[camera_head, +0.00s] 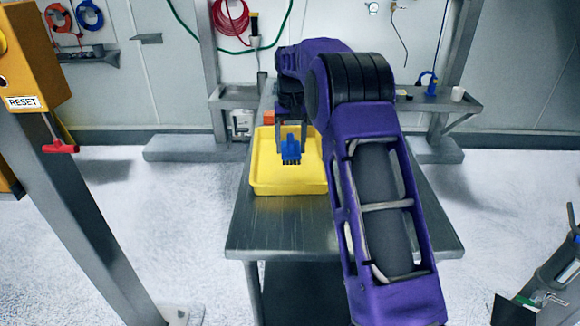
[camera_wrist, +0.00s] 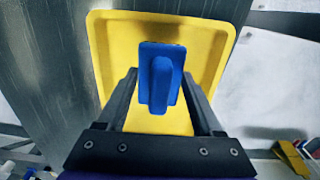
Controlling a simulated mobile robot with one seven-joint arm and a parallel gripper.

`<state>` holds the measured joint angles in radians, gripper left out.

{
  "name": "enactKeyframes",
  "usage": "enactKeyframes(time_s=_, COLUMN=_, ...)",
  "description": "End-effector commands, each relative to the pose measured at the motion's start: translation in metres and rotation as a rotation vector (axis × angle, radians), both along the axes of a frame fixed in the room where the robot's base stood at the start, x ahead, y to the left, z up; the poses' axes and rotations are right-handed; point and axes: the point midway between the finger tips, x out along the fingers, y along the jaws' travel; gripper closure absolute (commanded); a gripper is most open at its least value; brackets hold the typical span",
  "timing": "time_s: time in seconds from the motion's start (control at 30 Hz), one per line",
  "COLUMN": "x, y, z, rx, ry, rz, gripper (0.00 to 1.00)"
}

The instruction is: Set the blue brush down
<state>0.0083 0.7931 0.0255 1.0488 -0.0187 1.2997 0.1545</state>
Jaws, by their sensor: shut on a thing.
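The blue brush (camera_head: 291,149) is over the yellow tray (camera_head: 285,187), with its dark bristles facing down in the head view. My gripper (camera_head: 291,146) is shut on the brush, one finger on each side of it. In the wrist view, the blue brush (camera_wrist: 160,80) shows between the two dark fingers of my gripper (camera_wrist: 161,85), with the yellow tray (camera_wrist: 108,50) behind it. I cannot tell whether the bristles touch the tray floor.
The tray stands on a grey metal table (camera_head: 275,238). The table top is bare in front of the tray. A small orange thing (camera_head: 268,118) is behind the tray. A grey post with a yellow RESET box (camera_head: 30,65) stands at the left.

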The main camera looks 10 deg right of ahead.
Motion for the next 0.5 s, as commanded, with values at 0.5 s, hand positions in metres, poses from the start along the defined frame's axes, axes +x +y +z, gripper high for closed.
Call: enactKeyframes(time_s=0.5, x=-0.001, y=0.000, z=-0.069, rx=0.000, ry=0.004, rz=0.000, gripper=0.93)
